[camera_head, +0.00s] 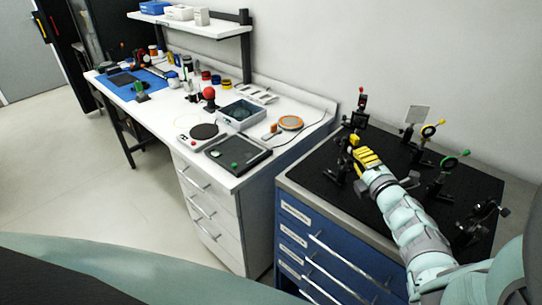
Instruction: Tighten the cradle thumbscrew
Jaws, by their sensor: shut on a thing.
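My gripper (362,155), with yellow fingers, is at the left part of the black optics board (405,200) on the blue cabinet. It is shut at a black mount (338,170) on the board's left side. What it grips is small and hidden by the fingers; by its place it seems to be the cradle thumbscrew, but I cannot make out the screw or the cradle clearly. My arm reaches in from the lower right and covers part of the board.
Other post mounts stand close by: one with a red top (361,108) behind, a pale square plate (417,115), a yellow-ringed mount (429,131), a green-knobbed one (447,165) and a black one (480,222) at right. The white bench (262,185) at left holds instruments.

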